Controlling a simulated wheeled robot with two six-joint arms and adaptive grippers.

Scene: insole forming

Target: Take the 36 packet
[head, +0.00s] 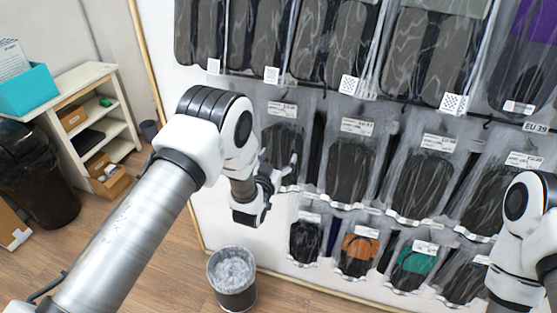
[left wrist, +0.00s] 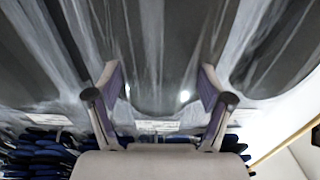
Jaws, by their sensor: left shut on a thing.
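Clear plastic packets with dark insoles hang in rows on a white panel. My left gripper (head: 277,172) is at the leftmost packet of the middle row (head: 283,138), whose white label is too small to read. In the left wrist view, its two fingers (left wrist: 160,92) stand on either side of a clear packet with a dark insole (left wrist: 160,60), shut on it. The size number 36 cannot be read on any packet. My right arm shows at the right edge, but its gripper is out of view.
A size sign reading EU 39 (head: 537,127) is on the rail at right. Larger packets (head: 340,40) hang above, and smaller ones (head: 358,248) below. A waste bin (head: 232,280) stands on the floor below my left gripper. A shelf (head: 95,85) stands at left.

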